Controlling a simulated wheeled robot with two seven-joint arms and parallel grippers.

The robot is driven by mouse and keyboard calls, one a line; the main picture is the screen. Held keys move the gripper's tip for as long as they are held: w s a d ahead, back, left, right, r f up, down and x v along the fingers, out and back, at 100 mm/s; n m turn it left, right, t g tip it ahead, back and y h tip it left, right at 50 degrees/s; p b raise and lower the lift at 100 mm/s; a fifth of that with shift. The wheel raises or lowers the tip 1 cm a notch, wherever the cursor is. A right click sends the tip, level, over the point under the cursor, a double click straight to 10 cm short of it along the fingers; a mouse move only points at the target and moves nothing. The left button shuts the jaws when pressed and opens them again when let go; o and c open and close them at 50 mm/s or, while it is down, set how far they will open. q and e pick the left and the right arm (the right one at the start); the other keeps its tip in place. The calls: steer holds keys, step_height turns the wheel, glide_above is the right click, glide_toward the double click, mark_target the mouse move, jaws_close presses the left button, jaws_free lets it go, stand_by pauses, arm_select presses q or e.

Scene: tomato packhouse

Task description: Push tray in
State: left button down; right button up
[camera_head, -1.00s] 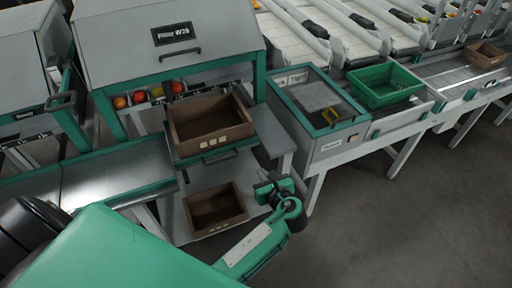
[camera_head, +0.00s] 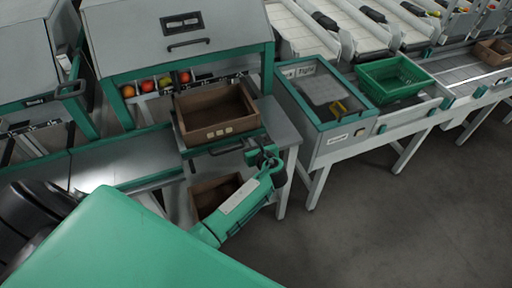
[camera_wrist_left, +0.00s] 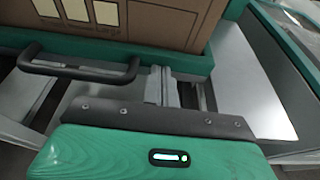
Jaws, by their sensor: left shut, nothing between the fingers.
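The tray (camera_head: 240,139) is a sliding shelf with a green front edge and a dark handle (camera_head: 226,149), set below the filler hood. A brown crate (camera_head: 217,131) with pale labels sits on it. The wrist view shows the green front edge (camera_wrist_left: 140,53) close up, with the handle (camera_wrist_left: 78,66) to the left. My left gripper (camera_head: 263,158) is shut and empty, just in front of the tray's right part and right of the handle. Its fingers (camera_wrist_left: 164,86) point at the front edge; I cannot tell whether they touch. My right gripper is not in view.
A second brown crate (camera_head: 213,193) sits lower down, partly hidden by my arm. A grey table surface (camera_head: 284,131) lies right of the tray. A glass-topped box (camera_head: 325,98) and a green crate (camera_head: 395,80) stand farther right. The floor at right is clear.

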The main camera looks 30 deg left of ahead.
mark_target(237, 113)
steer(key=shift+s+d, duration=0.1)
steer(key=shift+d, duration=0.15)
arm_select(q)
steer(key=shift+w+a, duration=0.1)
steer(key=shift+a, duration=0.05)
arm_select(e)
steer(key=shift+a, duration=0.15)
